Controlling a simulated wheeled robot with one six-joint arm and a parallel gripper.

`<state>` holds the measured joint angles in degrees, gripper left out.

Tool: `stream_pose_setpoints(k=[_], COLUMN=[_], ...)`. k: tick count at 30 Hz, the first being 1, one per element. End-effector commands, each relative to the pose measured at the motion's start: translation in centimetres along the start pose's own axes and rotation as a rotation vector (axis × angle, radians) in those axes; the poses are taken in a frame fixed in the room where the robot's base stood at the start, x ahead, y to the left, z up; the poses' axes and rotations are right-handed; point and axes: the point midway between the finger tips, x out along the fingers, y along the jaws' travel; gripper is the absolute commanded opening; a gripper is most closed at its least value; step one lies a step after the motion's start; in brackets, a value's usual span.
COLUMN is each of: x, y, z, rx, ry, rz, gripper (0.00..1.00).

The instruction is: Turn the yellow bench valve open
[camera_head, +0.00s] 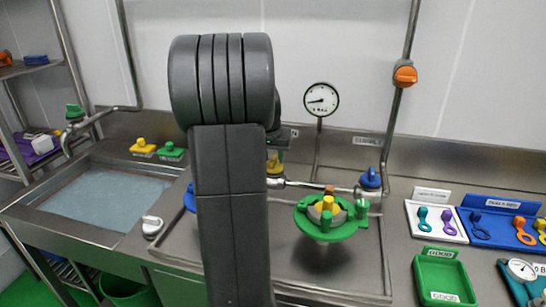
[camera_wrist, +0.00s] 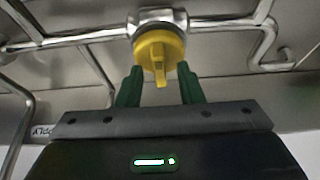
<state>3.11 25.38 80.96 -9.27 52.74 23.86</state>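The yellow bench valve (camera_wrist: 157,47) sits on a metal pipe in the upper middle of the wrist view. Its narrow handle tab points toward my gripper. My gripper (camera_wrist: 160,88) is open, with one green finger on each side of the tab and a visible gap on both sides. In the head view the yellow valve (camera_head: 273,166) shows just right of my arm, partly hidden. The gripper itself is mostly hidden there behind my arm.
A blue valve (camera_head: 371,179) is on the same pipework to the right. A green-armed fixture (camera_head: 328,215) stands over the bench tray in front. A pressure gauge (camera_head: 321,99) rises behind. A sink (camera_head: 97,197) is at left; blue (camera_head: 498,222) and green (camera_head: 443,279) trays are at right.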

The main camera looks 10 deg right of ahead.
Motion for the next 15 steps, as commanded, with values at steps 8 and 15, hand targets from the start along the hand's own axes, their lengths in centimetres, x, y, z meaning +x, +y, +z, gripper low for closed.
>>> stream_pose_setpoints(k=[8,15], x=[0.29,0.27], y=[0.01,0.01], z=[-0.02,-0.01], rx=[0.000,0.000], ry=[0.001,0.001], rz=[0.000,0.000], gripper=[0.34,0.00])
